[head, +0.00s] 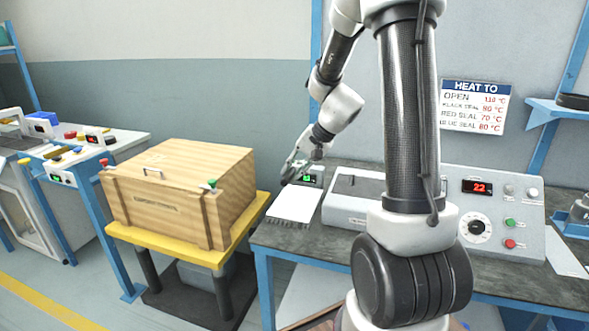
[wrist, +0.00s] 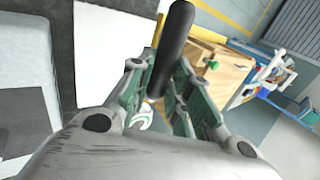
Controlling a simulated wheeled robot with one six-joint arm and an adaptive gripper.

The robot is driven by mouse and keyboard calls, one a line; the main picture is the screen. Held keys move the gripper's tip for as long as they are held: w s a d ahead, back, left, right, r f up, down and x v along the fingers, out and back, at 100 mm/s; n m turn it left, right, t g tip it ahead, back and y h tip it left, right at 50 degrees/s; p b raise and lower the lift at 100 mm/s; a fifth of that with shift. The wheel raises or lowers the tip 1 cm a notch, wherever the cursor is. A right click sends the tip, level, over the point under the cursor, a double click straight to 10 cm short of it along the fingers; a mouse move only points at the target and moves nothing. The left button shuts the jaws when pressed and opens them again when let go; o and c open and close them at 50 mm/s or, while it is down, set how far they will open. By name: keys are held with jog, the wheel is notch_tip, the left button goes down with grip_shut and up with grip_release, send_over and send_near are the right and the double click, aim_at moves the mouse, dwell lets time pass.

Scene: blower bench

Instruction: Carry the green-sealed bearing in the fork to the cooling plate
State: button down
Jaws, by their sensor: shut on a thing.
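My gripper (wrist: 150,88) is shut on a black handle (wrist: 174,42), which looks like the fork's handle, in the wrist view. A small part of a green and white ring (wrist: 142,118) shows between the fingers; it may be the green-sealed bearing, and most of it is hidden. In the head view my gripper (head: 293,172) is at the left end of the bench, above or just behind a flat white plate or sheet (head: 293,206). That flat white thing also shows in the wrist view (wrist: 100,55). I cannot tell whether it is the cooling plate.
A small box with a green display (head: 313,178) stands by my gripper. A grey machine (head: 505,222) reading 22 is on the dark bench (head: 520,284). A wooden crate (head: 180,190) sits on a yellow-topped stand (head: 245,230) to the left, across a gap. A heating sign (head: 474,107) hangs behind.

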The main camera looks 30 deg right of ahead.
jog(key=shift+w, duration=0.25)
jog(key=shift+d+f, duration=0.1)
jog(key=shift+f, duration=2.4)
jog(key=shift+s+f, duration=0.1)
jog(key=shift+f, duration=2.55)
jog(key=shift+f, duration=0.2)
jog(key=c, duration=1.2)
grip_release()
jog(key=shift+c, duration=0.2)
